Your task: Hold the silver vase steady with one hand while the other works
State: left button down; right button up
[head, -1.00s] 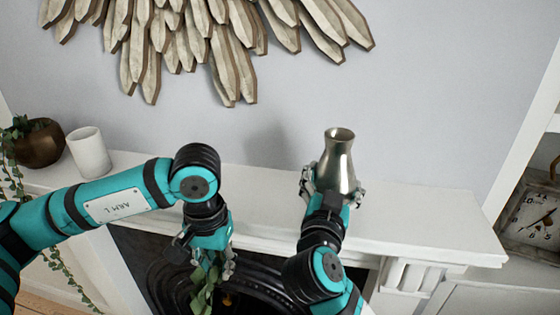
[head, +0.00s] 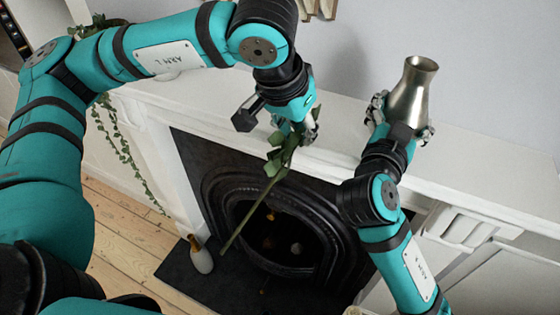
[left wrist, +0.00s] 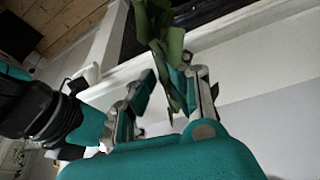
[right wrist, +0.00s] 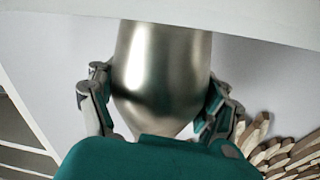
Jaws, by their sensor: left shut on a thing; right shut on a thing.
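The silver vase (head: 412,92) is upright at the mantel, its flared mouth open upward. My right gripper (head: 402,122) is shut on its lower body, with a finger on each side. The right wrist view shows the vase (right wrist: 162,75) between both fingers, close to the white shelf; I cannot tell whether its base touches it. My left gripper (head: 297,128) is shut on a green leafy stem (head: 250,212), to the left of the vase and in front of the mantel. The stem's bare end slants down to the left. Its leaves (left wrist: 160,35) show in the left wrist view.
The white mantel shelf (head: 480,150) runs behind both grippers, with free room right of the vase. Below is a black fireplace (head: 215,190). A small pale bottle-shaped object (head: 202,260) stands on the dark hearth. A trailing plant (head: 125,150) hangs at the left.

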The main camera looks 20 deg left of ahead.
pick_arm(q)
jog(key=w+d+r+n+t, duration=0.15)
jog(key=w+r, duration=0.25)
jog(key=r, duration=0.5)
jog(key=w+d+r+n+t, duration=0.15)
jog(key=w+r, duration=0.25)
jog(key=r, duration=0.6)
jog(key=w+d+r+m+t+h, duration=0.1)
jog(key=d+r+m+t+h, duration=0.4)
jog(key=r, duration=0.6)
jog(key=w+d+r+m+t+h, duration=0.1)
jog(key=d+r+t+h, duration=0.4)
jog(key=r, duration=0.6)
notch_tip(320, 180, down, 14)
jog(key=d+g+y, duration=0.1)
jog(key=y, duration=0.1)
jog(key=shift+s+r, duration=0.15)
jog(key=shift+s, duration=0.05)
jog(key=shift+d, duration=0.1)
